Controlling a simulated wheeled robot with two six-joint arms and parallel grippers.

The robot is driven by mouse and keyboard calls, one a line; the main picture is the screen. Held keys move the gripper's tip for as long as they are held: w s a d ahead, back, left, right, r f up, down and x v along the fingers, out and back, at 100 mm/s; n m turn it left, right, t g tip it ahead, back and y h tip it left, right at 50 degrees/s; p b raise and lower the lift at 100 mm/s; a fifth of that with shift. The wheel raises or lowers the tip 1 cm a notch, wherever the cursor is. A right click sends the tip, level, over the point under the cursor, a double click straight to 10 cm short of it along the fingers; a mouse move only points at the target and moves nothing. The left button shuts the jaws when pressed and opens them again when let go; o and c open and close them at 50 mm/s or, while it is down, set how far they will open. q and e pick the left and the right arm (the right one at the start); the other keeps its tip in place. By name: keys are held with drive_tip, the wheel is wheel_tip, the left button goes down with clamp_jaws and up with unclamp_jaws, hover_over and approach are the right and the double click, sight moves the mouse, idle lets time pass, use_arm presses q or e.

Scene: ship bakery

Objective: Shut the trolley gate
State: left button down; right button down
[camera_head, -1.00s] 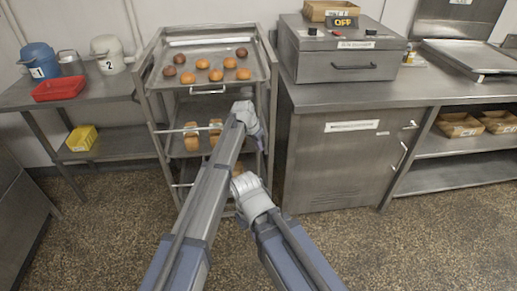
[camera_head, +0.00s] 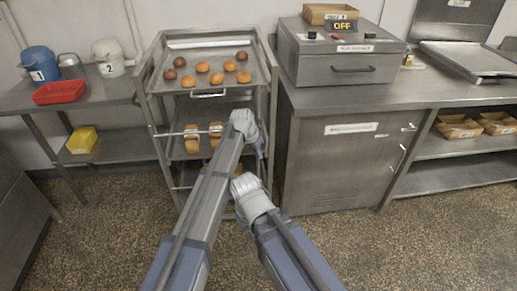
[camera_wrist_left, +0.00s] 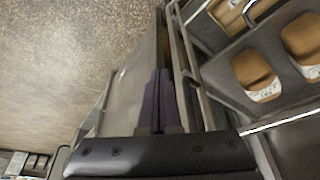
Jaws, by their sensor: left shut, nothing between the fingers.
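The steel trolley (camera_head: 262,84) stands in the middle of the head view, with a tray of buns on top and loaves on the shelves below. Its gate shows as thin horizontal bars (camera_head: 172,134) across the front left, partly covered by my arm. Whether it stands ajar is hard to tell. My left gripper (camera_head: 259,150) is at the trolley's front right post, mostly hidden behind its wrist. In the left wrist view its dark fingers (camera_wrist_left: 158,105) are shut and empty, beside the trolley's rails. A bright bar (camera_wrist_left: 285,120) crosses near the loaves (camera_wrist_left: 256,76). My right gripper does not show.
A steel cabinet (camera_head: 335,165) with an oven box (camera_head: 340,62) on top stands close to the trolley's right. A side table (camera_head: 105,98) with a red tray (camera_head: 59,93) stands to the left. The speckled floor (camera_head: 110,230) in front is clear.

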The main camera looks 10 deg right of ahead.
use_arm(q)
drive_tip(key=s+r+p, duration=0.3)
drive_tip(key=r+p, duration=0.4)
drive_tip(key=r, duration=0.1)
drive_tip(key=shift+s+a+r, duration=0.15)
drive_tip(key=shift+a, duration=0.2)
drive_tip(key=s+a+f+n+g+y, duration=0.2)
drive_tip(key=s+a+n, duration=0.8)
drive_tip(key=s+a, duration=1.7)
drive_tip(key=s+d+r+m+y+p, duration=0.1)
drive_tip(key=s+d+r+m+p, duration=0.1)
drive_tip(key=d, duration=0.3)
drive_tip(key=s+d+r+m+g+y+p, duration=0.1)
drive_tip(key=s+d+r+m+p, duration=0.1)
drive_tip(key=d+r+p, duration=0.1)
drive_tip(key=shift+d+r, duration=0.5)
drive_tip(key=shift+d, duration=0.6)
